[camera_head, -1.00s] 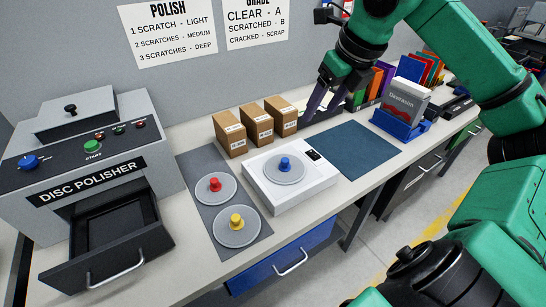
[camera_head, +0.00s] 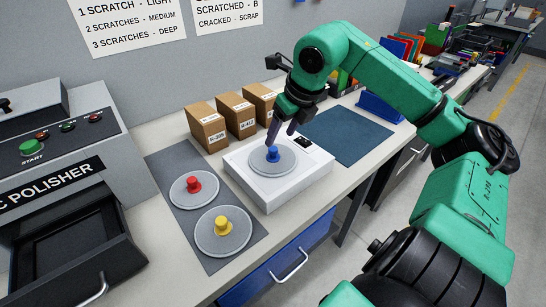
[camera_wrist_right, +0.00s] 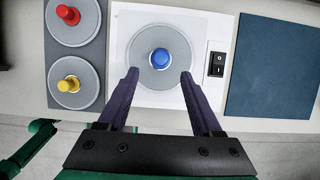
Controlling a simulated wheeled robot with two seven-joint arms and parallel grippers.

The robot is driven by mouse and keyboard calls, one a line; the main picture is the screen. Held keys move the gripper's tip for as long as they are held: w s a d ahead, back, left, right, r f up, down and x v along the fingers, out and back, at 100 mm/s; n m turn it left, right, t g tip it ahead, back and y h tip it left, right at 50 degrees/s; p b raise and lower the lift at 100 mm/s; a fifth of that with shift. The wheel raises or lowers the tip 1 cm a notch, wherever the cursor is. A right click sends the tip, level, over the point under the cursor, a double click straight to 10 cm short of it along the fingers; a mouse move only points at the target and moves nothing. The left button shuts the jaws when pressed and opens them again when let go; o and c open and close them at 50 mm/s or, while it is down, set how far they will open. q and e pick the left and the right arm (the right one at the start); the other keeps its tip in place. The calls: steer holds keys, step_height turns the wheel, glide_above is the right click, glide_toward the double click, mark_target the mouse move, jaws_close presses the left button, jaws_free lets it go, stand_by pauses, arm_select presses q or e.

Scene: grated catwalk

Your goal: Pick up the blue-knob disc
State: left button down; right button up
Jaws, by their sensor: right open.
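The blue-knob disc (camera_head: 266,163) is a grey disc with a blue knob, lying on a white scale-like box (camera_head: 300,184). It also shows in the right wrist view (camera_wrist_right: 143,70), with its knob between and beyond the fingertips. My right gripper (camera_head: 282,142) is open and empty, just above and behind the knob in the head view. In the wrist view its two dark fingers (camera_wrist_right: 159,75) reach over the disc's near edge, one on each side. I cannot tell whether they touch anything. My left gripper is not in view.
A red-knob disc (camera_head: 181,195) and a yellow-knob disc (camera_head: 221,243) lie on a grey mat (camera_head: 169,167) to the left. Several cardboard boxes (camera_head: 239,120) stand behind. A bare blue mat (camera_head: 350,137) lies to the right. The disc polisher (camera_head: 60,190) has an open drawer.

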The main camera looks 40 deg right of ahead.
mark_target(273, 148)
steer(key=p+x, duration=0.2)
steer(key=x, duration=0.4)
steer(key=shift+w+d+f, duration=0.15)
steer(key=shift+w, duration=0.15)
steer(key=shift+w+f, duration=0.2)
steer(key=shift+f, duration=0.05)
jaws_close()
